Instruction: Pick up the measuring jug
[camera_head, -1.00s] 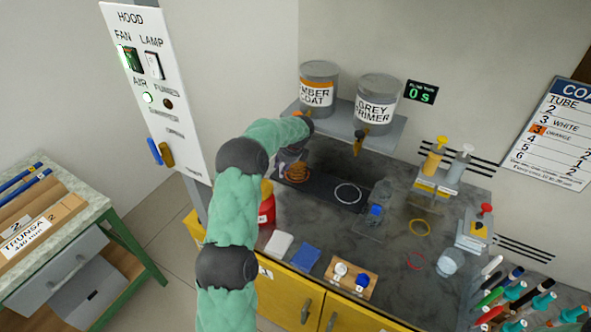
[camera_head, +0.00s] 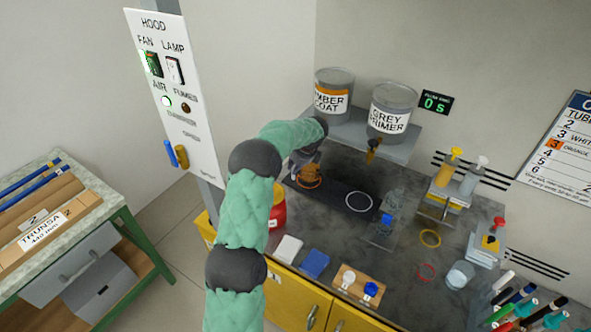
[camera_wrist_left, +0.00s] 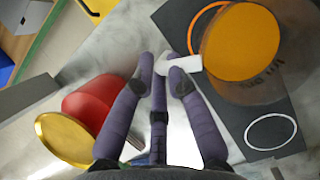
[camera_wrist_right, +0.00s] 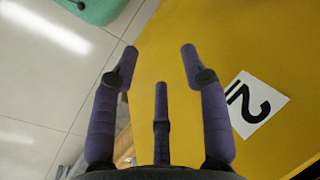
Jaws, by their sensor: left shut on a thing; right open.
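The measuring jug (camera_wrist_left: 240,45) is clear and holds amber liquid. In the left wrist view it is at the upper right, with a white handle (camera_wrist_left: 188,65). My left gripper (camera_wrist_left: 167,66) is shut on that handle. In the head view the jug (camera_head: 310,172) shows just over the orange ring (camera_head: 309,184) on the dark mat (camera_head: 335,195), and looks slightly raised. My left gripper (camera_head: 303,158) is mostly hidden there by my arm. My right gripper (camera_wrist_right: 158,52) is open and empty, over a yellow cabinet front (camera_wrist_right: 200,70) marked 2.
Two labelled cans (camera_head: 333,95) stand on a shelf (camera_head: 355,130) above the mat, close to my left arm. A red container (camera_head: 278,208) with a yellow top stands near the left gripper. A clear bottle (camera_head: 388,215) stands right of the white ring (camera_head: 359,202).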

